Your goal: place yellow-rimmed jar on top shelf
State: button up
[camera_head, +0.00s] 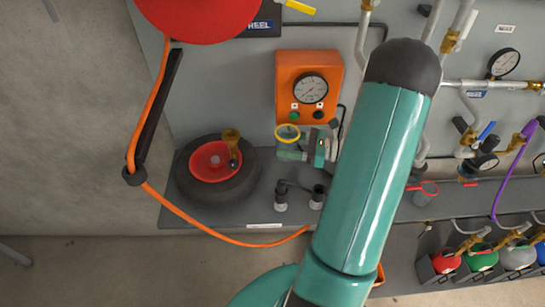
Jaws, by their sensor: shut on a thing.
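The yellow-rimmed jar (288,133) is near the middle of the head view, in front of the orange gauge box's lower edge. Its yellow rim faces up toward the camera, and its clear body is hard to make out. My gripper (298,150) comes in from the right and is shut on the jar. The fingertips are small and partly blurred with the jar. My teal arm hides what lies to the right of the gripper. I cannot tell which surface is the top shelf.
An orange gauge box (309,85) is on the grey panel behind. A black wheel with a red hub (212,163) is at left. An orange hose (195,223) loops across the left. A red-rimmed jar (424,195) is right of my arm. Coloured bottles (480,258) stand lower right.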

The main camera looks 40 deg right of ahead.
jog(key=w+f, duration=0.1)
jog(key=f, duration=0.1)
jog(key=w+a+f, duration=0.1)
jog(key=w, duration=0.1)
jog(key=w+f, duration=0.1)
jog(key=f, duration=0.1)
jog(key=shift+w+a+f, duration=0.25)
jog(key=shift+w+f, duration=0.05)
jog(key=shift+w, duration=0.1)
jog(key=shift+w+f, duration=0.15)
jog(key=shift+f, duration=0.8)
jog(key=shift+w+f, duration=0.15)
jog(key=shift+f, duration=0.75)
jog(key=shift+f, duration=0.15)
jog(key=o, duration=0.7)
